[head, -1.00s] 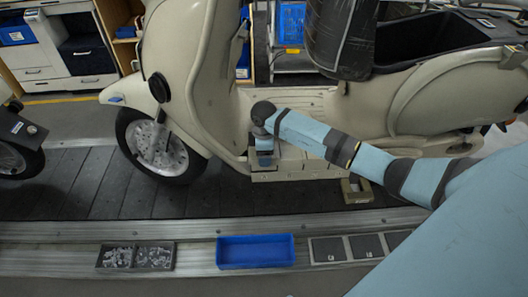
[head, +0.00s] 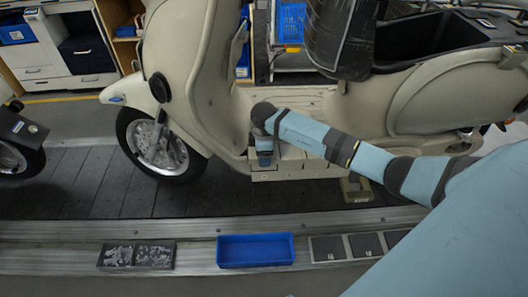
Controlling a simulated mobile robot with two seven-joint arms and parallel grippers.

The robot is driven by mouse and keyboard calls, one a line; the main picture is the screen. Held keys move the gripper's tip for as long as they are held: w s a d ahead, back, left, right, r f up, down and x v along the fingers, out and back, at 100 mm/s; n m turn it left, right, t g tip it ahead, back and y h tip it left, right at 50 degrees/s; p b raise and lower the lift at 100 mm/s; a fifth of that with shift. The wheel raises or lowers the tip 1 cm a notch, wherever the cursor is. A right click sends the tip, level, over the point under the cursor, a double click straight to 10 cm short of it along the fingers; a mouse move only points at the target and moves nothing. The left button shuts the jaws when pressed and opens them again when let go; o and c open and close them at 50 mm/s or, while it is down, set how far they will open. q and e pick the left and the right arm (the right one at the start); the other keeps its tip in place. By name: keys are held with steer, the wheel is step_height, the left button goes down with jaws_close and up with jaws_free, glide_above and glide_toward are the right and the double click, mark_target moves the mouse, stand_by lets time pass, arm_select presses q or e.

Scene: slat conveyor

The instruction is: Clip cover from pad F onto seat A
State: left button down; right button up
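My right arm comes in from the right and its gripper (head: 264,159) points down at the lower side sill (head: 315,170) of the cream scooter (head: 375,115), just under the footboard. The wrist hides the fingertips, so I cannot tell whether they are shut or hold a cover. No seat can be made out by its letter; part of the sill is behind my arm. Three dark square pads (head: 326,249) lie in a row on the near ledge, with no readable letters; my arm partly covers the right one. I see no loose cover clearly. My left gripper is out of view.
An empty blue tray (head: 255,237) and a dark two-part bin of small metal pieces (head: 136,257) sit on the near ledge. The dark slats (head: 95,185) between are clear.

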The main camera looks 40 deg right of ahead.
steer(key=o, duration=1)
steer(key=shift+r, duration=0.1)
steer(key=shift+o, duration=0.2)
steer(key=shift+d, duration=0.1)
steer(key=shift+w+r, duration=0.1)
